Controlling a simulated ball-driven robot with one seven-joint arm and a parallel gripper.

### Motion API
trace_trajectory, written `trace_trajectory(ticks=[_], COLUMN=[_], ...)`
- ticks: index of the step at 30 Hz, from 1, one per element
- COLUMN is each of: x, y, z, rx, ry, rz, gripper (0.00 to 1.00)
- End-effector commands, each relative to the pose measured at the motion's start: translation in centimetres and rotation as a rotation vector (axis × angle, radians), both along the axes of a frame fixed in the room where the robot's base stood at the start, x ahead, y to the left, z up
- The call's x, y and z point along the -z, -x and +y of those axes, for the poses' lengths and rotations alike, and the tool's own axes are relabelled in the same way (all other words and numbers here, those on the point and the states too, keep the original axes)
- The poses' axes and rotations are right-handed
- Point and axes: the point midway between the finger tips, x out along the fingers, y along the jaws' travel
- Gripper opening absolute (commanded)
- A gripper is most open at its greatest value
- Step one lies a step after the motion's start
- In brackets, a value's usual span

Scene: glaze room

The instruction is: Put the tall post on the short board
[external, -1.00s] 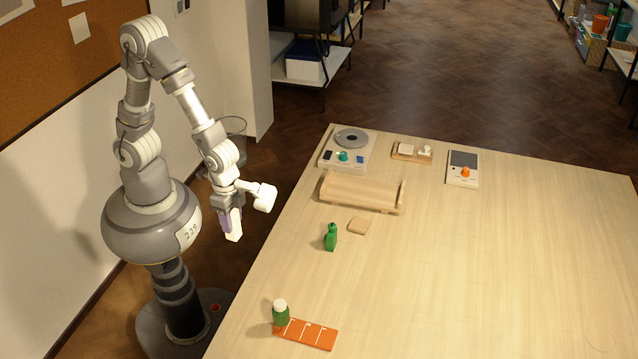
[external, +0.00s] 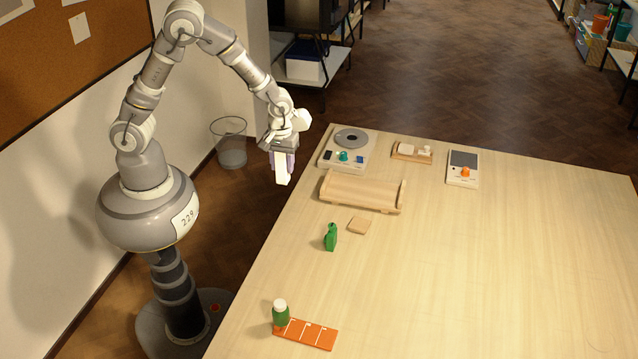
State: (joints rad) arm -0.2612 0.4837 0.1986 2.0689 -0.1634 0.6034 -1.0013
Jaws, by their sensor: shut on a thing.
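My gripper (external: 281,158) is shut on a pale, upright block that looks like the tall post (external: 283,175), held in the air off the left edge of the table. The post's upper part is hidden between the fingers. I cannot tell for sure which is the short board. My gripper is apart from both, to their left.
A wooden cradle (external: 362,192), a device with a grey disc (external: 351,138) and a device with an orange knob (external: 463,168) stand on the table (external: 500,270). The right side is clear.

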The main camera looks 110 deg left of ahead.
Motion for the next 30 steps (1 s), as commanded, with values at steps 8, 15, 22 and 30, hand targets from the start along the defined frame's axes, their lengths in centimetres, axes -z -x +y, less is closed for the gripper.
trace_trajectory(ticks=[8,15,22,30], x=[0.3,1.2,1.5,2.2], y=[-1.9,-8.8,-13.3,-14.8], z=[0.8,3.7,5.5,6.1], rx=[0.000,0.003,0.003,0.003], ry=[-0.002,-0.002,-0.001,0.001], rz=[-0.002,-0.001,-0.001,0.002], gripper=[0.04,0.04,0.04,0.04])
